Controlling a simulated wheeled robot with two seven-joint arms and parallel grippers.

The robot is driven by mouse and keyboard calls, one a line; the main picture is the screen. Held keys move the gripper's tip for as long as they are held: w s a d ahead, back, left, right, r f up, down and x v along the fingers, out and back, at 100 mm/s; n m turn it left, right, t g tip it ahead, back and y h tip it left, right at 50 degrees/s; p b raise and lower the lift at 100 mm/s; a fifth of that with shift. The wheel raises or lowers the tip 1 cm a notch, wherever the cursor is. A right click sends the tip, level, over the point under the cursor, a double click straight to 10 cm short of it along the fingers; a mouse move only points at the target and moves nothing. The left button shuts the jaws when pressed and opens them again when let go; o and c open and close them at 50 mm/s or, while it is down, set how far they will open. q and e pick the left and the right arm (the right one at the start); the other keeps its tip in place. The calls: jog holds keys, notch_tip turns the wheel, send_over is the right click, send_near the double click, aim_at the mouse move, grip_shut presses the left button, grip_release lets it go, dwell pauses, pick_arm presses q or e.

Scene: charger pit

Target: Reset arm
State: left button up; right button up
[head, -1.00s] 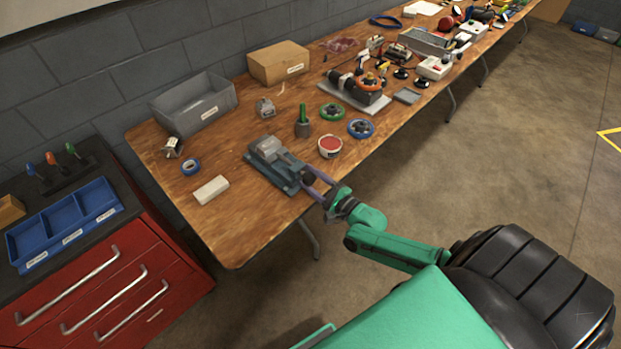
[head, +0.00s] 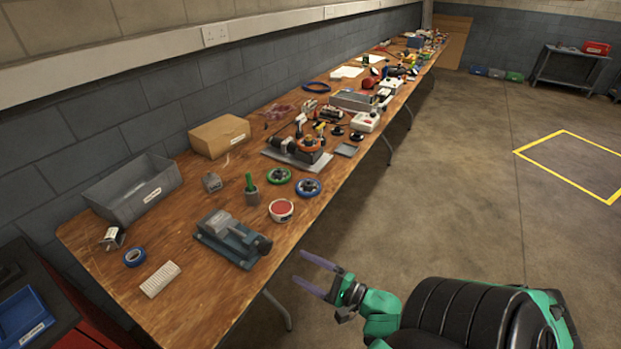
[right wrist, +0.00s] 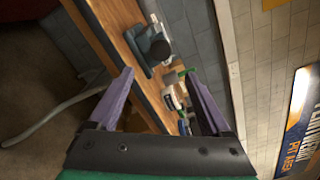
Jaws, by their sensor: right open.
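My right gripper (head: 318,276) is off the front edge of the wooden table, over the concrete floor. Its two purple fingers are spread and empty; they also show apart in the right wrist view (right wrist: 160,95). A blue-grey vise (head: 232,238) sits on the table to the left of the gripper, apart from it. It also shows in the right wrist view (right wrist: 150,48), beyond the fingers. My right arm is green and black and bent close to my body. My left gripper is not in view.
The long wooden table (head: 190,295) carries a grey bin (head: 132,190), a cardboard box (head: 219,135), a red-topped tub (head: 281,210), blue tape (head: 135,257) and many parts. A red tool cabinet stands at lower left. The floor (head: 455,200) to the right is clear, with a yellow marked square.

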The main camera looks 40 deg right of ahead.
jog(key=shift+v, duration=0.8)
